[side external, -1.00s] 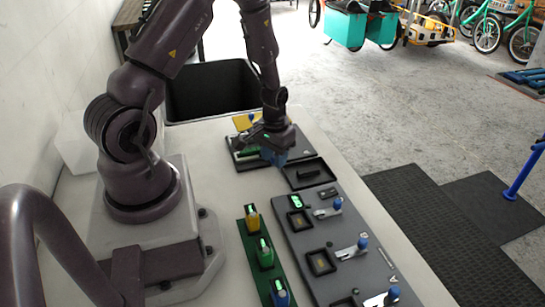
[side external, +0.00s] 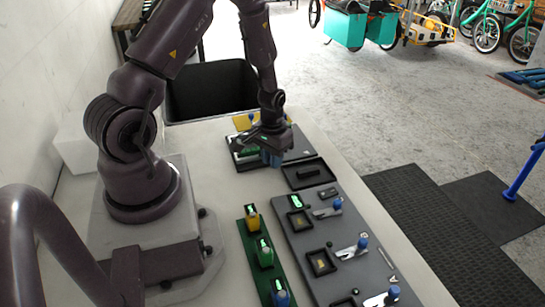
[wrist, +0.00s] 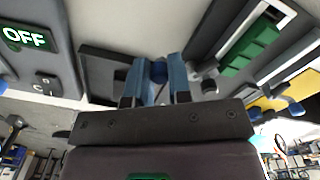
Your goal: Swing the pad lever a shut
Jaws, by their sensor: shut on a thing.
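My gripper (side external: 270,158) is low at the near edge of a dark board (side external: 302,148) at the far end of the table. Its two blue fingers (wrist: 158,80) are closed around a blue knob (wrist: 158,70), seen in the wrist view. The knob appears to be the end of a lever on that board; the lever's arm is mostly hidden, and I cannot read a letter beside it. The board carries a green block (wrist: 250,45) in a pale frame. A second blue knob (side external: 252,117) stands by a yellow plate (side external: 241,122) at its far side.
A small dark tray (side external: 305,173) lies just in front of the board. A grey panel (side external: 345,215) with several blue-knobbed levers and a lit OFF display (wrist: 25,38) is nearer. A green strip (side external: 248,237) holds colored pieces. A black bin (side external: 210,90) stands behind the table.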

